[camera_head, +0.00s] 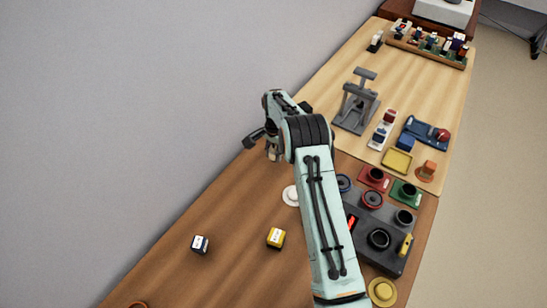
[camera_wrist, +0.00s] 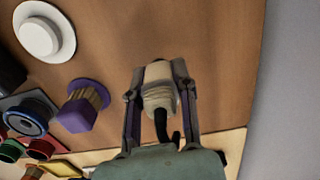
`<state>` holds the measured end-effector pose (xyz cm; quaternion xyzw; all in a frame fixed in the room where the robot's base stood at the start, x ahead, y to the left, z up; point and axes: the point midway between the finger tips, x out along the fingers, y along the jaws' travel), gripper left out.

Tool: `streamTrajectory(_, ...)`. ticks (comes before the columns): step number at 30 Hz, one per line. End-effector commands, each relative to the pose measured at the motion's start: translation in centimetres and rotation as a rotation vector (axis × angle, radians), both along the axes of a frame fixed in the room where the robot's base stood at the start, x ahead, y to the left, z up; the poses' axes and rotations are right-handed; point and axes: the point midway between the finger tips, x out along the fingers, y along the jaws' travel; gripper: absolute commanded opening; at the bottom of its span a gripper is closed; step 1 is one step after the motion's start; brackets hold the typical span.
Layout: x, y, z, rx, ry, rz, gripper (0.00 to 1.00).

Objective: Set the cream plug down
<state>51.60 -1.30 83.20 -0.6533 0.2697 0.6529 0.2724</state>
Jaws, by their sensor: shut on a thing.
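The cream plug (camera_wrist: 159,90) shows in the wrist view as a ribbed, rounded body with a black cable at its lower end. My gripper (camera_wrist: 160,68) is shut on it, with one finger on each side. In the head view, my gripper (camera_head: 272,150) is near the wall-side edge of the brown wooden table, and a small cream bit of the plug (camera_head: 274,155) shows below it. Bare brown wood lies behind the plug in the wrist view; I cannot tell whether the plug touches it.
A white round disc (camera_head: 291,195) lies near my arm. A purple block with a brown ribbed part (camera_wrist: 82,106) is beside the gripper. A dark grey panel (camera_head: 394,262) with round sockets stands right.

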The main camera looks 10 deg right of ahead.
Motion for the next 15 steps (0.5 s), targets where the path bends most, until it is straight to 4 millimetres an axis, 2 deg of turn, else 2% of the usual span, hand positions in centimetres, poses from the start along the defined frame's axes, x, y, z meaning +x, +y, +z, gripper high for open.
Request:
streamTrajectory(3, -0.1, 0.0, -1.8, 0.0, 0.001, 0.0, 0.0)
streamTrajectory(14, 0.0, 0.0, -2.2, 0.001, -0.001, 0.001, 0.0)
streamTrajectory(15, 0.0, 0.0, -2.3, 0.0, -0.001, 0.001, 0.3)
